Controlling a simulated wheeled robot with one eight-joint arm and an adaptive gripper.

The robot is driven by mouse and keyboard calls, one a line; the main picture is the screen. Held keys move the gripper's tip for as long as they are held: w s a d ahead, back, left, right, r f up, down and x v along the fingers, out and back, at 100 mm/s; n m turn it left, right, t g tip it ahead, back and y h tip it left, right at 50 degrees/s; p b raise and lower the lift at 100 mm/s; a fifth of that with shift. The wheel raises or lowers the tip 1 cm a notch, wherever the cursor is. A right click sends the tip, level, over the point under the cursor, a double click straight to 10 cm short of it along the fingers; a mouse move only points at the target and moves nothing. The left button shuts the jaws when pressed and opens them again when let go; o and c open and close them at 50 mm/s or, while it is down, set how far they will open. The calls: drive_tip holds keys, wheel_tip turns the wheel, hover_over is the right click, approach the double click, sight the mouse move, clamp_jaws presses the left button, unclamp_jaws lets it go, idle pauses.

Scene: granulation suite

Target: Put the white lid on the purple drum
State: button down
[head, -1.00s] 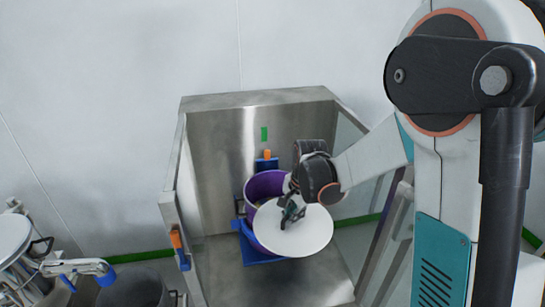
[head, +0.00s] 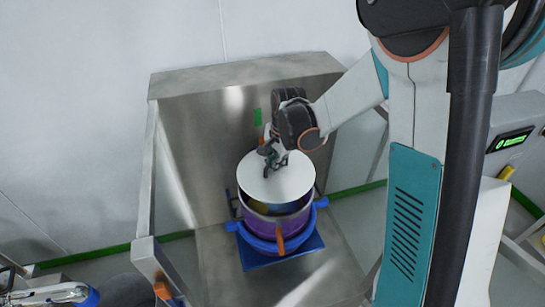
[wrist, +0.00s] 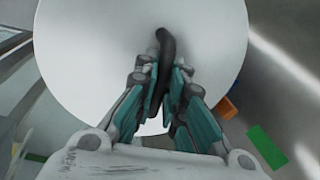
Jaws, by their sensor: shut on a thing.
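The white lid (head: 290,184) is a flat round disc held by my gripper (head: 268,160). In the wrist view the lid (wrist: 90,50) fills most of the picture, and my gripper (wrist: 163,95) is shut on its dark curved handle (wrist: 165,50). The purple drum (head: 262,228) stands upright inside a steel enclosure, in a blue ring clamp with an orange handle. The lid is above the drum and set toward its back. The front of the drum's opening shows below the lid, with something yellowish inside. The back rim is hidden.
The steel enclosure (head: 180,120) has walls at the back and sides. A blue base plate (head: 298,252) lies under the drum. A machine with a green display (head: 510,140) stands at the right. The floor in front of the drum inside the enclosure is clear.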

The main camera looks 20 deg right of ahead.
sight(277, 173)
drive_tip(key=shift+s+f+b, duration=0.2)
drive_tip(key=shift+f+b, duration=0.1)
drive_tip(key=shift+f, duration=0.1)
drive_tip(key=shift+w+f+b, duration=0.1)
drive_tip(key=shift+f+b, duration=0.3)
drive_tip(key=shift+f, duration=0.35)
drive_tip(key=shift+f+b, duration=0.65)
drive_tip(key=shift+f, duration=0.45)
drive_tip(key=shift+f+b, duration=1)
drive_tip(key=c, duration=1.6)
unclamp_jaws()
drive_tip(key=r, duration=0.4)
drive_tip(key=s+r, duration=0.1)
drive_tip(key=r, duration=0.3)
drive_tip(key=s+r, duration=0.1)
drive_tip(key=r, duration=0.2)
drive_tip(key=shift+s+d+r, duration=0.15)
drive_tip(key=shift+d+r, duration=0.25)
